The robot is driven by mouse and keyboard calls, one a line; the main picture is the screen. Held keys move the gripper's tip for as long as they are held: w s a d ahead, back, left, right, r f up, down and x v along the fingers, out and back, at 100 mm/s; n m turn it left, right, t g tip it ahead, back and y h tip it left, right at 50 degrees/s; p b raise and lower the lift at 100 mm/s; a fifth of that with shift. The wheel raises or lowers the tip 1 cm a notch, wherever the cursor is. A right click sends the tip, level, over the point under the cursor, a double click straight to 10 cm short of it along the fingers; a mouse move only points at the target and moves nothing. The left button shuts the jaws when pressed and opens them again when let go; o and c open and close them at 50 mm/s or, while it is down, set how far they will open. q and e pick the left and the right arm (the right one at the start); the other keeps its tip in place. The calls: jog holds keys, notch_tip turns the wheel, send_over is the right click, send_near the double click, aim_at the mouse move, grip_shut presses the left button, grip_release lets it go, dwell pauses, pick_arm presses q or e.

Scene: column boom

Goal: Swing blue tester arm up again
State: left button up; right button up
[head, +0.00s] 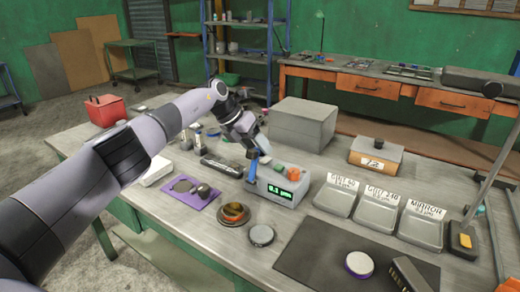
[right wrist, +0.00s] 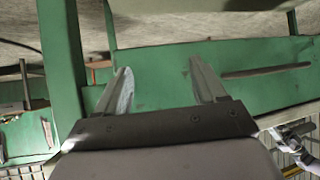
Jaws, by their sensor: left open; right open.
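The tester (head: 281,184) is a grey box with a green lit display and orange and green knobs on top, standing mid-table in the head view. Its blue arm (head: 252,166) stands roughly upright at the box's left end. My left gripper (head: 257,148) is at the top of the blue arm, open, with its fingers close around or beside it; contact is hard to tell. My right gripper (right wrist: 162,88) shows in the right wrist view, open and empty, facing the green table frame. It is not in the head view.
A grey block (head: 303,125) stands behind the tester. A purple mat (head: 191,192) with small parts lies left, and a round dish (head: 233,213) in front. Labelled trays (head: 376,213) stand right. A dark mat (head: 330,262) covers the front right.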

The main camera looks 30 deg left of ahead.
pick_arm(q)
jog(key=v, duration=0.4)
jog(key=shift+s+a+r, duration=0.15)
jog(key=shift+s+r, duration=0.05)
jog(key=shift+w+b, duration=0.1)
jog(key=shift+b, duration=0.25)
